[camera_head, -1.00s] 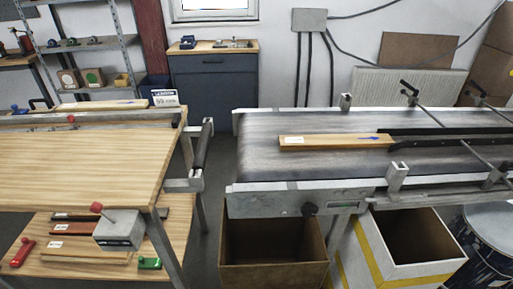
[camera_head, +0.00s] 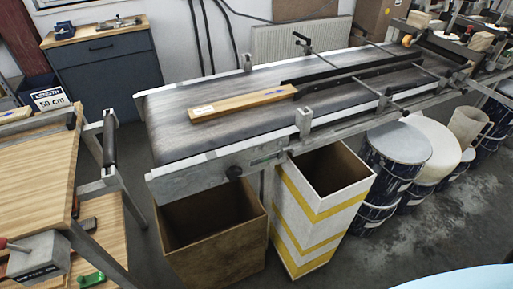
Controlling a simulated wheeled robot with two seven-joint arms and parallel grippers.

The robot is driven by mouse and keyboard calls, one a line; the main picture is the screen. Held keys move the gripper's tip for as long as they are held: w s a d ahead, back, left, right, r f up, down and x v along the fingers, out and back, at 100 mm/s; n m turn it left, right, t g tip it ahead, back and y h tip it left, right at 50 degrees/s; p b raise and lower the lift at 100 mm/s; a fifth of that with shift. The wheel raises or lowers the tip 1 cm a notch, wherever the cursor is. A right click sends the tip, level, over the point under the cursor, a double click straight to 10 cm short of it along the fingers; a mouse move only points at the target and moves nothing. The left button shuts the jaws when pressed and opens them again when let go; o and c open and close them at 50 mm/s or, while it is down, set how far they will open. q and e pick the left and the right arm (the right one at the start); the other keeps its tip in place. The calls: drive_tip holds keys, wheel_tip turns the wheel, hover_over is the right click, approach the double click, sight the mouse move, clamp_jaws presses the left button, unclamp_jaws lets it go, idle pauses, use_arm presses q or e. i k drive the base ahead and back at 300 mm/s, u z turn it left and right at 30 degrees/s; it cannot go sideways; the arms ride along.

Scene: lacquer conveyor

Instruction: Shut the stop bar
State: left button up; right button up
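I cannot tell for sure which part is the stop bar. A dark bar (camera_head: 109,142) sits between two grey brackets at the end of the wooden table, in the gap before the conveyor. A long black rail (camera_head: 350,67) also runs along the conveyor belt (camera_head: 172,125). A wooden plank (camera_head: 243,102) with a white label lies on the belt, its right end close to the black rail's near end. Neither of my grippers is in view.
Below the conveyor stand an open brown box (camera_head: 212,255) and a white box with yellow stripes (camera_head: 300,225). Several drums (camera_head: 395,150) stand right of them. A dark blue cabinet (camera_head: 105,72) is behind. The floor at lower right is partly clear.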

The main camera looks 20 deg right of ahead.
sight(481, 88)
drive_tip(key=z, duration=2.9)
drive_tip(key=i, duration=0.65)
drive_tip(key=z, duration=0.4)
